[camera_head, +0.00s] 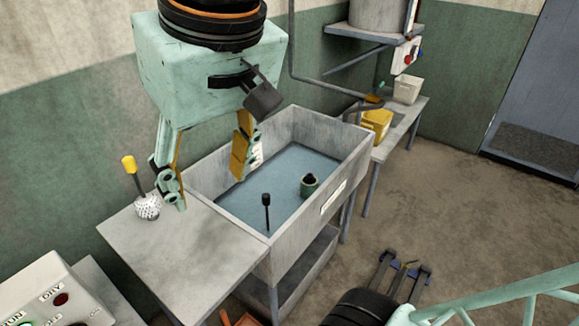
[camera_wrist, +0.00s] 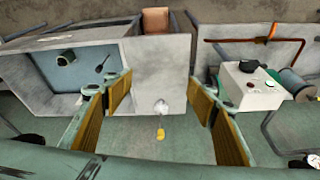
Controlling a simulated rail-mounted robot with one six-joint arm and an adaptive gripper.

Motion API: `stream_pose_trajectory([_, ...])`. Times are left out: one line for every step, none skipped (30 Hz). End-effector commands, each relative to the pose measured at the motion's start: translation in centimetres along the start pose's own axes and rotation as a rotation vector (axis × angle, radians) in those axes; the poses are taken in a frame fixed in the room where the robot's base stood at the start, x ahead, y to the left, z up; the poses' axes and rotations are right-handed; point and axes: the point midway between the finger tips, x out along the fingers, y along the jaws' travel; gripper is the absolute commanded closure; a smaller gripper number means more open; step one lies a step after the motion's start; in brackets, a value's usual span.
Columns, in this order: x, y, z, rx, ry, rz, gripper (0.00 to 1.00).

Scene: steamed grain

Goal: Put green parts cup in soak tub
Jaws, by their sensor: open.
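The green parts cup (camera_head: 309,186) sits inside the soak tub, on the blue-grey surface near the tub's right wall; something dark shows in its mouth. It also shows in the wrist view (camera_wrist: 66,56). The soak tub (camera_head: 345,180) is a grey rectangular basin on legs, also at upper left in the wrist view (camera_wrist: 115,60). My gripper (camera_head: 208,178) is open and empty, above the near-left end of the tub and the adjoining side table. In the wrist view my gripper's fingers (camera_wrist: 160,98) are spread wide with nothing held between them.
A white perforated tool (camera_head: 148,207) with a yellow handle stands on the grey side table (camera_head: 195,255). A black-handled item (camera_head: 267,203) is in the tub. A yellow container (camera_head: 377,122) and white container (camera_head: 407,90) stand on the far bench. A control box (camera_head: 45,295) is at lower left.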

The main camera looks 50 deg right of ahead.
Motion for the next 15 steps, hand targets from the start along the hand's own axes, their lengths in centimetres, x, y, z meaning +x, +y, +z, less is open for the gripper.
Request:
stream_pose_trajectory([-0.3,-0.3,1.0,-0.025,0.007,-0.005,0.48])
stream_pose_trajectory([-0.4,-0.4,1.5,-0.039,0.009,-0.007,0.48])
stream_pose_trajectory([-0.5,-0.6,2.2,-0.056,0.011,-0.011,0.48])
stream_pose_trajectory([-0.5,-0.7,2.8,-0.068,0.012,-0.013,0.48])
stream_pose_trajectory([-0.6,-0.8,3.2,-0.079,0.014,-0.015,0.48])
stream_pose_trajectory([-0.6,-0.9,3.8,-0.092,0.015,-0.017,0.48])
stream_pose_trajectory([-0.6,-0.9,4.1,-0.102,0.016,-0.019,0.48])
stream_pose_trajectory([-0.7,-1.0,4.4,-0.111,0.017,-0.020,0.48])
stream_pose_trajectory([-0.7,-1.0,4.7,-0.121,0.019,-0.021,0.48])
stream_pose_trajectory([-0.8,-1.1,5.0,-0.127,0.020,-0.022,0.48])
stream_pose_trajectory([-0.8,-1.1,5.1,-0.132,0.021,-0.022,0.48])
stream_pose_trajectory([-0.8,-1.1,5.3,-0.138,0.021,-0.023,0.48])
stream_pose_trajectory([-0.8,-1.1,5.4,-0.141,0.022,-0.023,0.48])
stream_pose_trajectory([-0.8,-1.1,5.5,-0.144,0.022,-0.023,0.48])
stream_pose_trajectory([-0.8,-1.1,5.6,-0.147,0.022,-0.023,0.48])
